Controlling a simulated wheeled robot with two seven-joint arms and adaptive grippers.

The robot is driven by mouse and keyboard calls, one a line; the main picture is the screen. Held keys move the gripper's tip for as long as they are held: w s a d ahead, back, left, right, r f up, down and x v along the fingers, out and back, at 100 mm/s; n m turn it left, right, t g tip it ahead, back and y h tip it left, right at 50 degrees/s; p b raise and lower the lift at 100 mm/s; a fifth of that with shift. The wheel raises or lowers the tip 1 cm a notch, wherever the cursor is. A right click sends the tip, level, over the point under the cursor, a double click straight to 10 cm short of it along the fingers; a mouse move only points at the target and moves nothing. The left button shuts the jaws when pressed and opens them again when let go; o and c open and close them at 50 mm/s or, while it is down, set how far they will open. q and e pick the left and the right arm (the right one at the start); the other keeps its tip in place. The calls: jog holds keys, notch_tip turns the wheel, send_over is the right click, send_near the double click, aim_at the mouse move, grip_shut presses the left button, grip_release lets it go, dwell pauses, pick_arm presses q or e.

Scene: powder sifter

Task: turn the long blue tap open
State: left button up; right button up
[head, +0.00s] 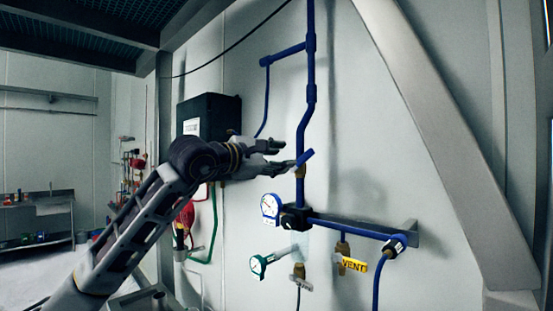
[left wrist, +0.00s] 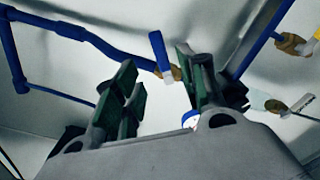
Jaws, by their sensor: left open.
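The long blue tap handle (head: 305,157) sits on a brass valve (head: 300,173) in the vertical blue pipe on the wall. It slants up to the right in the head view, at an angle to the pipe. My left gripper (head: 284,155) is open just left of the handle, its fingers pointing at it. In the left wrist view the blue handle (left wrist: 159,50) appears between the two spread fingers of my left gripper (left wrist: 156,64), nearer the right finger. I cannot tell whether a finger touches it. My right gripper is not in view.
Below are a round gauge (head: 270,207), a green-handled tap (head: 258,265) and a yellow VENT tap (head: 353,264). A black box (head: 210,118) hangs on the wall behind my left arm. A slanted grey beam (head: 430,120) stands right.

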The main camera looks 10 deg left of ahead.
pick_arm(q)
jog(key=shift+s+a, duration=0.15)
jog(key=shift+s, duration=0.15)
